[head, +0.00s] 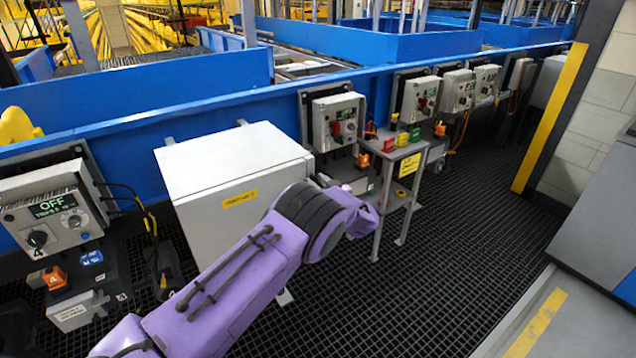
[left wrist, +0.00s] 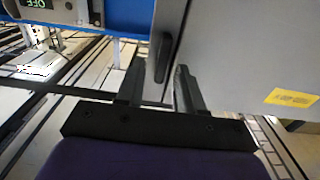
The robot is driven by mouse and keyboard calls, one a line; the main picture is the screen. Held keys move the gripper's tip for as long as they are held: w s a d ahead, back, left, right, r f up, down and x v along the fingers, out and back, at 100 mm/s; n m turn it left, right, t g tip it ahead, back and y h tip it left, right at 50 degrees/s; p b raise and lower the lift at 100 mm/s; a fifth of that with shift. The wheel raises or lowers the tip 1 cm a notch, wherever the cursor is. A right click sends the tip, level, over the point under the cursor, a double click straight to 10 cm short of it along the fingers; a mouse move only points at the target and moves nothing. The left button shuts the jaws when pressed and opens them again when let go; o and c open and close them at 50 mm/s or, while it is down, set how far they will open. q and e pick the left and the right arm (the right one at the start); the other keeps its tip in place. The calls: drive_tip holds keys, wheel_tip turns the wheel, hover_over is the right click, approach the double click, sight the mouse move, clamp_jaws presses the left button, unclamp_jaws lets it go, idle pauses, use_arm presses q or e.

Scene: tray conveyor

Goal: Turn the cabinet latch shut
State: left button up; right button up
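The cabinet (head: 235,165) is a light grey box with a yellow label on its front, beside the blue conveyor rail. In the left wrist view its grey face (left wrist: 245,50) fills the upper right. The latch (left wrist: 164,45) is a dark bar near the face's edge, running roughly up and down in that picture. My left gripper (left wrist: 159,68) is open. Its two fingertips lie to either side of the latch's lower end in the picture; contact is not clear. In the head view my purple arm hides the latch and most of this gripper. My right gripper is not in view.
A control box (head: 337,120) stands just right of the cabinet, with a small stand (head: 402,155) bearing coloured blocks beyond it. Another control box (head: 50,215) reading OFF is at the left. The dark grid floor (head: 440,265) is clear at the right.

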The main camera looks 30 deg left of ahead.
use_arm(q)
clamp_jaws()
drive_tip(key=shift+s+a+f+n+b, duration=0.1)
drive_tip(key=shift+s+f+n+b, duration=0.15)
drive_tip(key=shift+n+b, duration=2.5)
drive_tip(key=shift+s+a+f+n+b, duration=0.1)
drive_tip(key=shift+s+f+n+b, duration=0.15)
drive_tip(key=shift+n+b, duration=2.45)
drive_tip(key=shift+s+f+n+b, duration=0.25)
drive_tip(key=shift+n+b, duration=1.65)
drive_tip(key=shift+n, duration=1.65)
